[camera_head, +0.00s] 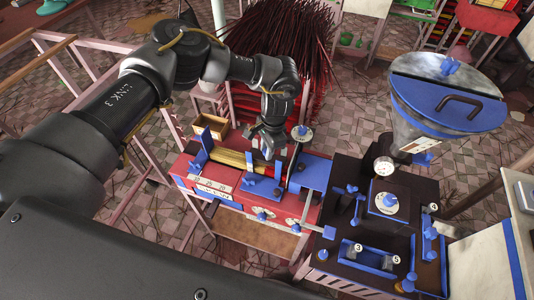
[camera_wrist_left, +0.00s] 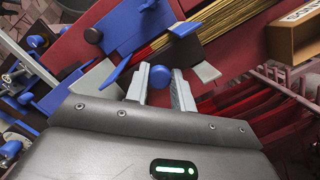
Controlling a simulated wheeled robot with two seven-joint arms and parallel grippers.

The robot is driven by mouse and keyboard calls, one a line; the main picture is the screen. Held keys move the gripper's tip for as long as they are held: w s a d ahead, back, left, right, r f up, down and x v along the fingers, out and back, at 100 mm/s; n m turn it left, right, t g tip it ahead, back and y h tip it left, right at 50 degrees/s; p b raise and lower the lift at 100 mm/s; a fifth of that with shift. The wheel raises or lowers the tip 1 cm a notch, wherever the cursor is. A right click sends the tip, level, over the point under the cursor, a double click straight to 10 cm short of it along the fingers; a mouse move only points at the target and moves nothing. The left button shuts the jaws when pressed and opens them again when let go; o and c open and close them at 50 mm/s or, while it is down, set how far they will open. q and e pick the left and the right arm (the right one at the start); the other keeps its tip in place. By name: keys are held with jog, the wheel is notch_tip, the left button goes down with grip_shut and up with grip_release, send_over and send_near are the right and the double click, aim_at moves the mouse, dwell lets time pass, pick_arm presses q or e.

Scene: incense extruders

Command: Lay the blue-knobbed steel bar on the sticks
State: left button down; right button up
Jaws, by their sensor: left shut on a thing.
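My left gripper (camera_head: 268,152) hangs over the red extruder bench, near the right end of the yellow sticks (camera_head: 231,159). In the left wrist view its fingers (camera_wrist_left: 162,82) are shut on a blue round knob (camera_wrist_left: 160,75). This appears to be the knob of the steel bar; a grey metal end (camera_wrist_left: 207,72) shows just beyond the right finger. The rest of the bar is mostly hidden by the fingers. The sticks (camera_wrist_left: 236,20) run from the trough towards the top right in the wrist view. I cannot tell whether the bar touches them. My right gripper is not in view.
A blue upright plate (camera_head: 201,150) stands at the sticks' left end. Dark red stick bundles (camera_head: 285,45) stand further back. A dark machine with a large hopper (camera_head: 447,95) is at the right.

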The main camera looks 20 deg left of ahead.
pick_arm(q)
notch_tip(320, 180, down, 3)
jog(key=shift+p, duration=0.3)
jog(key=shift+f, duration=0.15)
jog(key=shift+f, duration=0.15)
jog(key=c, duration=1.2)
grip_release()
